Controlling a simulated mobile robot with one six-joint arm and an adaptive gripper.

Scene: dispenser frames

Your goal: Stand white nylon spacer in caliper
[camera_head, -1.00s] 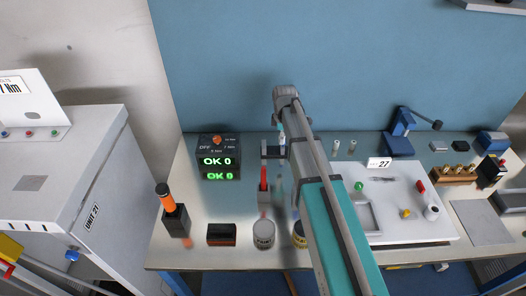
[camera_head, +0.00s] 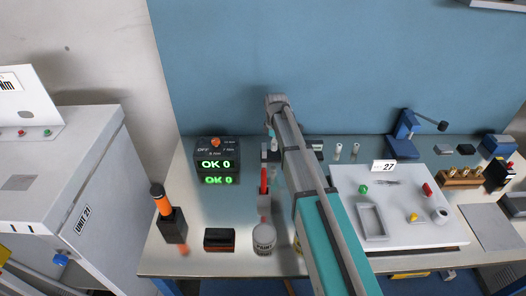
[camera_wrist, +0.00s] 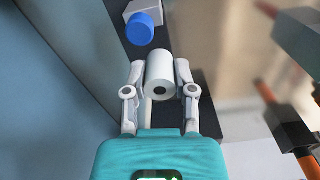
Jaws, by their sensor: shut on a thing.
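My gripper (camera_wrist: 160,86) is shut on a white cylinder with a dark central hole, the white nylon spacer (camera_wrist: 158,68), held between its two fingers. In the head view, my gripper (camera_head: 273,143) is at the back of the bench, right of the OK display, and my arm hides much of this area. A dark grey frame (camera_head: 264,155), seemingly the caliper, stands there, partly hidden. In the wrist view, a dark bar (camera_wrist: 205,118) lies behind the spacer, with a blue round knob (camera_wrist: 140,28) beyond it. I cannot tell whether the spacer touches the frame.
A red-handled tool (camera_head: 264,180) and a grey tin (camera_head: 264,239) stand in front of the frame. The display box (camera_head: 216,158) is to the left. A white tray (camera_head: 345,205) with small parts lies to the right. The blue back wall (camera_head: 330,70) is close behind.

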